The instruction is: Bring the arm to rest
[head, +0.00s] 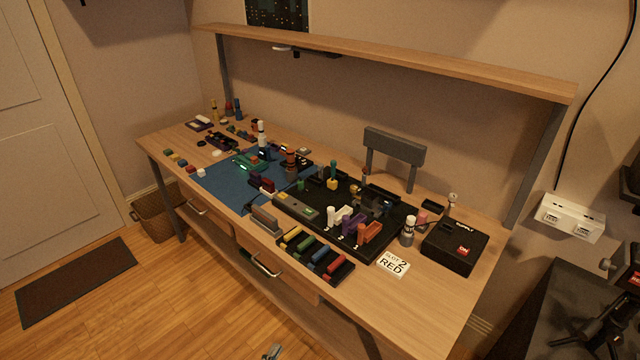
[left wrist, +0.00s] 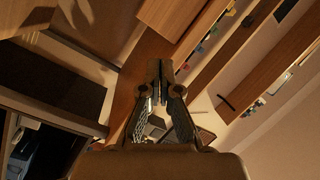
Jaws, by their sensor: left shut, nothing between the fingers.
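My left gripper (head: 272,352) shows only as a small tip at the bottom edge of the head view. It is in front of the workbench (head: 420,320), low and apart from it. In the left wrist view its fingers (left wrist: 159,82) are together with nothing between them. The rest of the left arm is out of the head view. I see no right gripper in either view.
The workbench holds a blue mat (head: 228,186), a black tray (head: 290,213), a black box (head: 455,246) and a white card reading "SLOT 2 RED" (head: 393,264). Drawers with handles (head: 262,264) face the floor. A wicker basket (head: 155,215) stands left; open floor lies in front.

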